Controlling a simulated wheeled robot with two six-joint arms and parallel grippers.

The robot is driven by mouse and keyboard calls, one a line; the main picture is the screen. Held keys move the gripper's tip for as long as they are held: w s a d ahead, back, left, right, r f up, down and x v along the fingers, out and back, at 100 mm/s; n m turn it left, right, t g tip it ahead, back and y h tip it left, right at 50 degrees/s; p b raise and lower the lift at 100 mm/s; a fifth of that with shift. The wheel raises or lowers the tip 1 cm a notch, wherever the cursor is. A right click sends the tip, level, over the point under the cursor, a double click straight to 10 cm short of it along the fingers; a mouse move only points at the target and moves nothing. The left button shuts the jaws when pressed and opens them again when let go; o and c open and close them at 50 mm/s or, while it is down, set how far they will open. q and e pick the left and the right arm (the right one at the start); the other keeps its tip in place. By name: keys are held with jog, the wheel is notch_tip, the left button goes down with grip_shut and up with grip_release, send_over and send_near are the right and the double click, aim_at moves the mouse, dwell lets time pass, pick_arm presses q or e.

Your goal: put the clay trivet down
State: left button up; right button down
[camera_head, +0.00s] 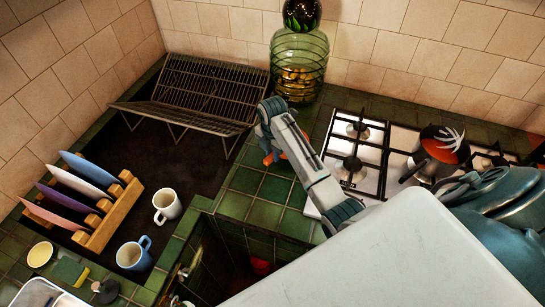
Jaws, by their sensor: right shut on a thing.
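My right arm reaches up from the lower right, over the green tiled counter (262,187). My right gripper (273,148) hangs at its far end, pointing down, mostly hidden behind my own wrist. It is shut on an orange-red piece, apparently the clay trivet (268,158), of which only small parts show below the wrist. I cannot tell whether the trivet touches the tiles. My left gripper is not in view.
A wire dish rack (205,92) and a green glass jar (299,62) stand behind the gripper. The stove (375,150), with a red-and-black pot (441,148), is to the right. Two mugs (167,206) and a plate rack (110,215) are left. Green tiles near the gripper are clear.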

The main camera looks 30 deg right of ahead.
aim_at(272, 166)
jog(key=f, duration=0.3)
jog(key=shift+w+p, duration=0.3)
jog(key=shift+p, duration=0.1)
jog(key=shift+w+f, duration=0.1)
jog(key=shift+f, duration=0.75)
jog(key=c, duration=1.3)
grip_release()
jog(key=shift+o, duration=0.2)
jog(key=shift+r, duration=0.35)
notch_tip(272, 166, up, 11)
jog(key=shift+f+b, duration=0.2)
jog(key=shift+b, duration=1)
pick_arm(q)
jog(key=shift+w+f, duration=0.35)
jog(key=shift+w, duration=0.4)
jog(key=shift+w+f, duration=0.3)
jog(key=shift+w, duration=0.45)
pick_arm(e)
jog(key=shift+r, duration=0.55)
